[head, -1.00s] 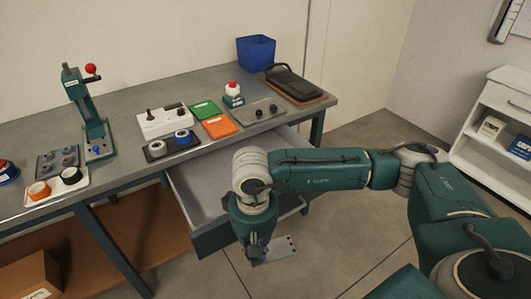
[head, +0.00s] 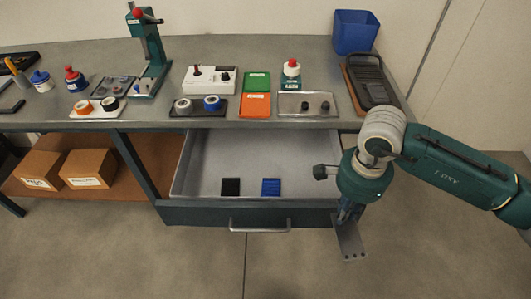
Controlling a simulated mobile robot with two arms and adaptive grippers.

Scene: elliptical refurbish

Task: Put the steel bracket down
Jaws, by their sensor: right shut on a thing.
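The steel bracket (head: 349,242) is a flat grey plate with small holes. My right gripper (head: 347,212) is shut on its upper end and holds it in the air, just off the front right corner of the open drawer. The bracket hangs tilted above the floor. The fingertips are small and partly hidden by the wrist. My left gripper is not in view.
The open drawer (head: 240,214) holds a black square (head: 231,187) and a blue square (head: 271,187); the rest of its floor is bare. The workbench (head: 240,55) carries a press (head: 147,50), a white switch box (head: 209,80), a blue bin (head: 354,32) and a black case (head: 370,80).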

